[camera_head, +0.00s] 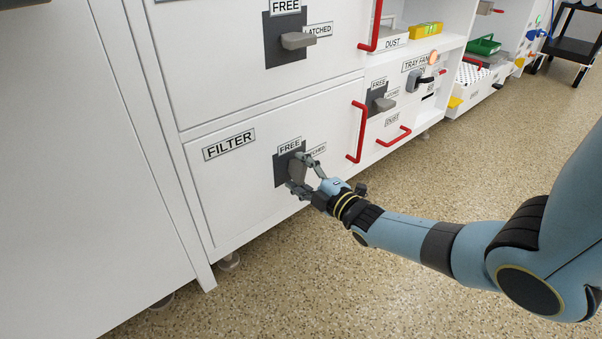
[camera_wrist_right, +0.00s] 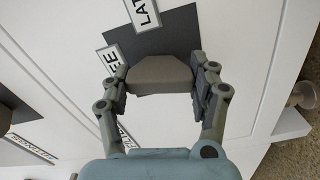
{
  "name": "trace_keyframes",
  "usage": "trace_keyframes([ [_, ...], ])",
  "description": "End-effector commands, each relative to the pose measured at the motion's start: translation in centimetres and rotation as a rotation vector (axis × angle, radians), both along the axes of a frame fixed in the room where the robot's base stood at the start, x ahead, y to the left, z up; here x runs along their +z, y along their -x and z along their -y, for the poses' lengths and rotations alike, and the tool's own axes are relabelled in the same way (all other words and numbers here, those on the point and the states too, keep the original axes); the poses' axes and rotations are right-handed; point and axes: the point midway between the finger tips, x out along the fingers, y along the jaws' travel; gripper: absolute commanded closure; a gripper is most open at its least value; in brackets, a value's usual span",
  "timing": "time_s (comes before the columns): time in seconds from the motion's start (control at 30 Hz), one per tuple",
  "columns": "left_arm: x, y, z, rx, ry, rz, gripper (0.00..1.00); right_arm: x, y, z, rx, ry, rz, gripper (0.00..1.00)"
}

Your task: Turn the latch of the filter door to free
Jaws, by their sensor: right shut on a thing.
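The filter door (camera_head: 235,185) is a white panel marked with a FILTER label (camera_head: 229,144). Its grey latch handle (camera_wrist_right: 160,74) sits on a dark square plate (camera_wrist_right: 172,38). A FREE label (camera_head: 290,146) is above the plate and a LATCHED label (camera_head: 316,150) is at its right, partly covered by a finger. My right gripper (camera_head: 303,172) is at the latch, shut on the handle with one finger on each side, as the right wrist view (camera_wrist_right: 160,90) also shows. The gripper partly hides the handle in the head view, so its exact angle is unclear. My left gripper is out of view.
A red bar handle (camera_head: 358,132) stands just right of the latch on the same door. Above is another latch (camera_head: 298,40) pointing toward its LATCHED label. More drawers with red handles (camera_head: 394,137) lie to the right. The speckled floor (camera_head: 300,285) in front is clear.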

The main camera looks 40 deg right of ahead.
Motion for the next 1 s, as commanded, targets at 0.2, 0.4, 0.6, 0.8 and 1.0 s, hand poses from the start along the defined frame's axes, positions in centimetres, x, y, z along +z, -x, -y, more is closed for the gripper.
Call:
trace_keyframes([
  [0.2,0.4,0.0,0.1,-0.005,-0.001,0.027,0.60,-0.2,0.1,0.0,0.000,0.142,0.007,0.72],
  [0.4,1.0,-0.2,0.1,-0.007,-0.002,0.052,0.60,-0.2,0.1,0.0,0.000,0.225,0.014,0.72],
  [0.6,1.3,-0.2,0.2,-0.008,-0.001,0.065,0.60,-0.2,0.1,0.0,0.000,0.262,0.016,0.72],
  [0.8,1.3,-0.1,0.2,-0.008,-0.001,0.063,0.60,-0.2,0.1,0.0,0.000,0.271,0.017,0.72],
  [1.0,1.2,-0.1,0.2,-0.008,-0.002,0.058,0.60,-0.2,0.1,0.0,0.000,0.270,0.017,0.72],
])
